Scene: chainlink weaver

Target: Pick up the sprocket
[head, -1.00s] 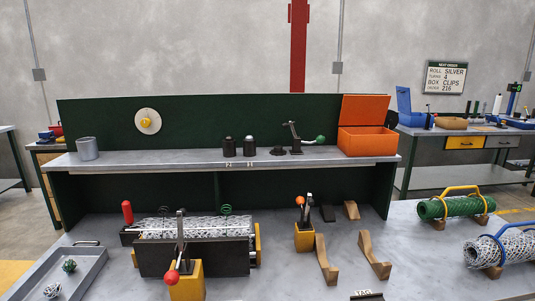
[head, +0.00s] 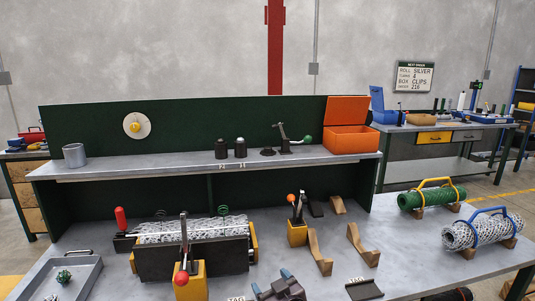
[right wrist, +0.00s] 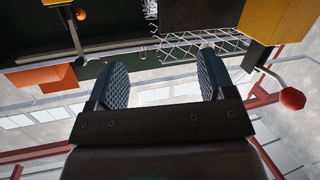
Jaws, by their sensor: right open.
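My right gripper (head: 272,281) is at the bottom edge of the head view, low over the bench front, far from the disc. In the right wrist view (right wrist: 162,82) its two blue-grey ribbed fingers stand apart with nothing between them. My left gripper is not in view.
The weaving machine (head: 195,255) with silver mesh and a red-knobbed lever stands front left. A grey tray (head: 85,283) is left of it. Wooden cradles (head: 362,244) and mesh rolls (head: 478,230) lie to the right. The shelf (head: 120,165) holds a grey cup, dark pieces and an orange box (head: 350,140).

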